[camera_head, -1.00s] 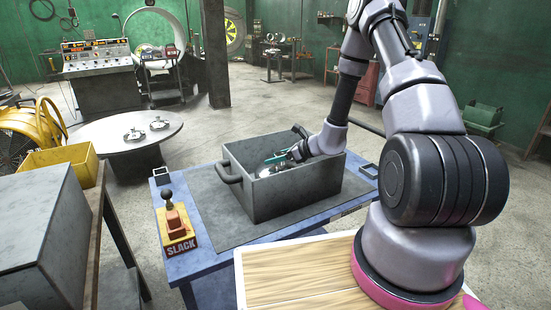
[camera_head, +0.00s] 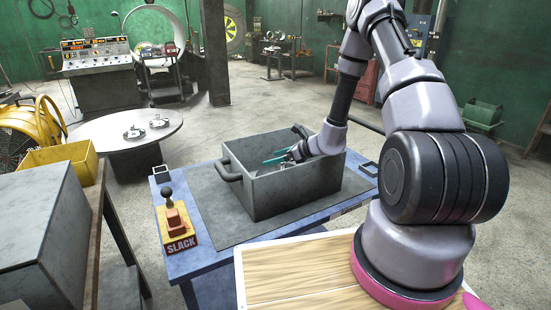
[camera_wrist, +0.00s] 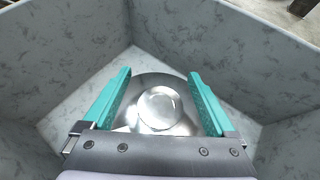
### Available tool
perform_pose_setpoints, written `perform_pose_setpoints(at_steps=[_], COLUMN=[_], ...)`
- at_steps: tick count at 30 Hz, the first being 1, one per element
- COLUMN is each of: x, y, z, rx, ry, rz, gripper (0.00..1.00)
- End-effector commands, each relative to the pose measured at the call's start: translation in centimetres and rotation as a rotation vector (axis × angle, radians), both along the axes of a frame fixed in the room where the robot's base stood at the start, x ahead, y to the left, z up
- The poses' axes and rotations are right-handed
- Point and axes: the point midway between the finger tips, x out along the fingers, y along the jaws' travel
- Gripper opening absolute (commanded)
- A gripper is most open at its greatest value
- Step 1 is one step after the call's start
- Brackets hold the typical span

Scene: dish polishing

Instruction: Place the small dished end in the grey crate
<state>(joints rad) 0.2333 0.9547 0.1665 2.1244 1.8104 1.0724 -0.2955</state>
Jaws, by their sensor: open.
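The small dished end (camera_wrist: 160,108) is a shiny round metal piece lying inside the grey crate (camera_wrist: 215,35), seen in the wrist view. My gripper (camera_wrist: 158,90) is open, with its teal fingers on either side of the dished end, apart from each other. In the head view the crate (camera_head: 262,200) stands on the blue table, and my gripper (camera_head: 281,157) reaches down into it. The dished end's lower part is hidden behind the gripper body in the wrist view.
The blue table (camera_head: 178,264) has a lever box marked SLACK (camera_head: 176,224) left of the crate. A round grey table (camera_head: 98,135) with small metal pieces stands at the back left. The crate walls rise close around my gripper.

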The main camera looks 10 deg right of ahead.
Motion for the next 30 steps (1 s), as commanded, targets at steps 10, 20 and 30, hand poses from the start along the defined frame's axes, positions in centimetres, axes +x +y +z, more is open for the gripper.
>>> perform_pose_setpoints(at_steps=[10, 20, 30], x=[-3.3, -6.0, -6.8], y=[-4.4, -7.9, -7.2], z=[3.9, 6.4, 9.6], rx=[0.0, -0.001, -0.039], ry=[-0.002, -0.005, -0.055], rz=[-0.004, -0.001, 0.085], gripper=[0.91, 0.91, 0.91])
